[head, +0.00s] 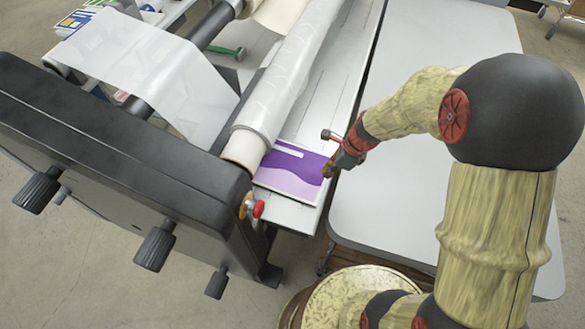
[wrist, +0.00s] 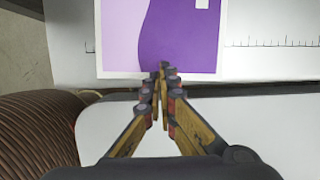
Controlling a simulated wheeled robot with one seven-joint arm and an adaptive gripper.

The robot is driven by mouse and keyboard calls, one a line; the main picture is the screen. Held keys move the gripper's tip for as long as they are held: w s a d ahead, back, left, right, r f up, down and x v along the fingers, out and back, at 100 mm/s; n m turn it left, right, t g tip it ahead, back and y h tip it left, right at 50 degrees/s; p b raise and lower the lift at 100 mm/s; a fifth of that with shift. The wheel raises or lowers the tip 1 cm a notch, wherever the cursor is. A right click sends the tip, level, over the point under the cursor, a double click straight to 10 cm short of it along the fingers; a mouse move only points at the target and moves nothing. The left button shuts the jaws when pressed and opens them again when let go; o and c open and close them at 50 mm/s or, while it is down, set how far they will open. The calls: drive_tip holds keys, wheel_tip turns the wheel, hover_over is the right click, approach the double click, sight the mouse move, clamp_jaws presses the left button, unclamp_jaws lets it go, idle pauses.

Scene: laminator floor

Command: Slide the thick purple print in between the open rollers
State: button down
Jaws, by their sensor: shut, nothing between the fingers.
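The thick purple print (head: 291,172) lies flat on the laminator's feed table, its far edge close to the long white roller (head: 282,85). In the wrist view the print (wrist: 180,40) shows two purple tones, a white border and a small white patch. My gripper (head: 328,172) is at the print's near right edge. In the wrist view my gripper (wrist: 162,70) is shut and empty, its fingertips over or against the print's near border; I cannot tell whether they touch. The gap between the rollers is hidden from these views.
The black laminator side housing (head: 130,140) has several black knobs. A red button (head: 258,209) sits near the print's near-left corner. A pale side table (head: 440,60) stands to the right, mostly clear. A ruler scale (wrist: 270,43) runs along the feed table. A green-handled tool (head: 228,51) lies further back.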

sight(312, 171)
drive_tip(key=shift+f+b, duration=0.7)
drive_tip(key=shift+f, duration=0.75)
idle(1.1)
drive_tip(key=shift+s+d, duration=0.1)
drive_tip(key=shift+d, duration=0.15)
idle(0.4)
drive_tip(key=shift+w+d+p, duration=0.2)
drive_tip(key=shift+w+p, duration=0.05)
drive_tip(key=shift+w, duration=0.3)
drive_tip(key=shift+w+d+p, duration=0.2)
drive_tip(key=shift+w, duration=0.3)
drive_tip(key=shift+w+a+p, duration=0.35)
drive_tip(key=shift+a+p, duration=0.05)
drive_tip(key=shift+a, duration=0.5)
drive_tip(key=shift+w+a+p, duration=0.3)
drive_tip(key=shift+a+p, duration=0.1)
drive_tip(key=shift+a, duration=0.55)
drive_tip(key=shift+w+a+p, duration=0.35)
drive_tip(key=shift+a+p, duration=0.05)
drive_tip(key=shift+a, duration=0.5)
drive_tip(key=shift+s+d, duration=0.1)
drive_tip(key=shift+d, duration=0.1)
idle(0.6)
drive_tip(key=shift+s, duration=0.1)
